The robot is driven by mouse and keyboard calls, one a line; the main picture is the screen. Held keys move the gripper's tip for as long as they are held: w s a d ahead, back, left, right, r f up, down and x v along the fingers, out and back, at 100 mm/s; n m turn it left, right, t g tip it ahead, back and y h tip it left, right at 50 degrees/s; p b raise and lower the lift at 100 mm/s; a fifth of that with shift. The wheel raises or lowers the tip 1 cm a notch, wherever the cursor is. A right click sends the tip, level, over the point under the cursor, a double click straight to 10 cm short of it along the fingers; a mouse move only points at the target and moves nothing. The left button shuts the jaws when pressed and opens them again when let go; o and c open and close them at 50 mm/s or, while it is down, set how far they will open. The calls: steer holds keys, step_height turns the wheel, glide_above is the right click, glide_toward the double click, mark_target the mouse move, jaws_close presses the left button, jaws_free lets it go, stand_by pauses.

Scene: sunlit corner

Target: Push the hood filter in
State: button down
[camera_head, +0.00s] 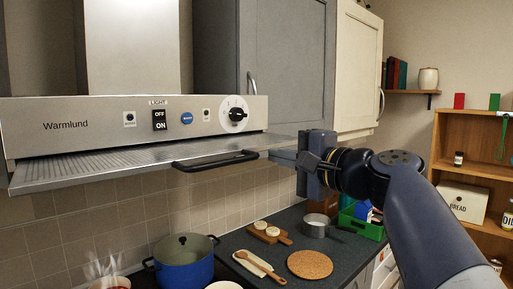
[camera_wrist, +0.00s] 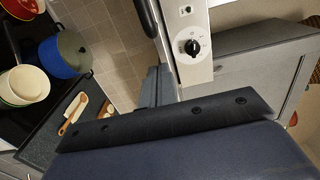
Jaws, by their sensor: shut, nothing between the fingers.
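The hood filter (camera_head: 110,168) is a flat perforated metal panel. It sticks out forward from under the front panel of the Warmlund hood (camera_head: 80,112). A dark bar handle (camera_head: 215,161) is on its front edge; the handle also shows at the top of the wrist view (camera_wrist: 147,16). My gripper (camera_head: 274,154) is shut and empty at the filter's right end, just right of the handle. I cannot tell whether it touches the filter. In the wrist view the fingers (camera_wrist: 157,84) point toward the hood front (camera_wrist: 194,45), partly hidden by my wrist.
Grey cabinets (camera_head: 290,60) stand right of the hood. Below are a blue pot (camera_head: 183,262), wooden boards (camera_head: 268,233), a round cork mat (camera_head: 310,264) and a metal pan (camera_head: 316,226). A wooden shelf (camera_head: 480,172) is at the right. The space in front of the filter looks clear.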

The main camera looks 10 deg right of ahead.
steer(key=shift+p+x, duration=0.35)
steer(key=shift+x, duration=0.95)
steer(key=shift+w+a, duration=0.1)
steer(key=shift+a, duration=0.05)
